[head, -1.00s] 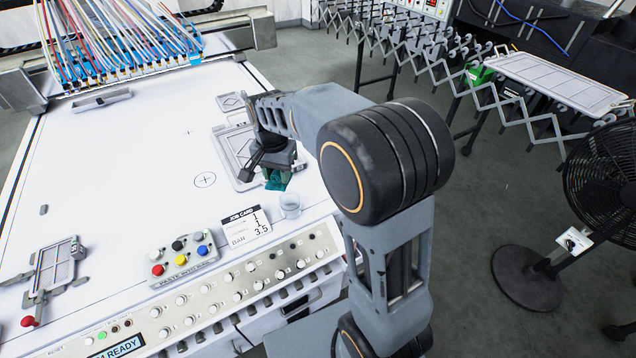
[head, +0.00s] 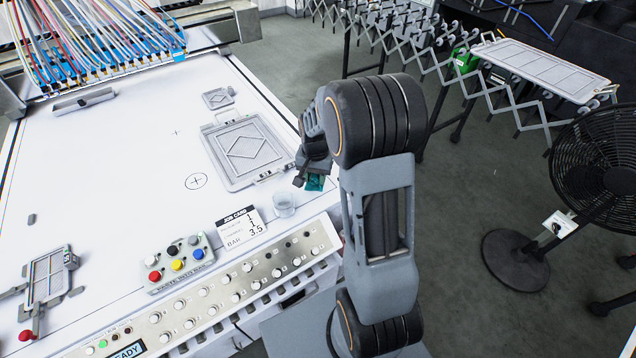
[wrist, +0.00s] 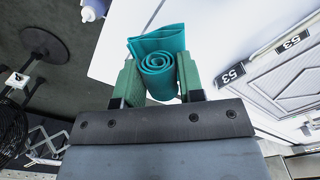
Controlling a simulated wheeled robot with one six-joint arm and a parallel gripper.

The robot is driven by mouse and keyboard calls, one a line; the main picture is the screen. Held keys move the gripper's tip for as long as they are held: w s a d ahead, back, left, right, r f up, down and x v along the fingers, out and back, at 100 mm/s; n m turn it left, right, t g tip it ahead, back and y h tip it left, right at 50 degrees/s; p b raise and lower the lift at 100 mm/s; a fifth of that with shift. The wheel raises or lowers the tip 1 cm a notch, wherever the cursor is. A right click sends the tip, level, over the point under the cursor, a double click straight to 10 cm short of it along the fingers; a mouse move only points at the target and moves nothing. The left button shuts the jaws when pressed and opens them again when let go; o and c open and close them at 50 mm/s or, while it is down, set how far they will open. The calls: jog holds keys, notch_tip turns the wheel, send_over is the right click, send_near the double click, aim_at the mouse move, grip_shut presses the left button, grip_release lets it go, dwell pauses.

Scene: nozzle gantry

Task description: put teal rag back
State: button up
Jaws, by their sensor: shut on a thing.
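The teal rag (wrist: 158,66) is rolled up, with its spiral end facing the wrist camera. My gripper (wrist: 157,84) is shut on it, with a green finger pad on each side. In the head view the rag (head: 315,183) shows as a small teal patch below my gripper (head: 312,175). It is at the right edge of the white table (head: 130,170), to the right of the clear cup (head: 284,205). Its lower side is hidden, so I cannot tell its height there.
A framed plate (head: 246,152) lies on the table left of my gripper. The job card (head: 240,227) and paste pot tray (head: 180,262) are near the front control panel (head: 235,290). A black fan (head: 590,175) stands at the right. The table's middle is clear.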

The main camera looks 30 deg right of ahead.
aim_at(318, 185)
jog(key=f, duration=0.1)
jog(key=d+f, duration=0.1)
jog(key=f, duration=0.1)
jog(key=shift+f, duration=0.55)
jog(key=shift+f, duration=0.2)
jog(key=o, duration=0.9)
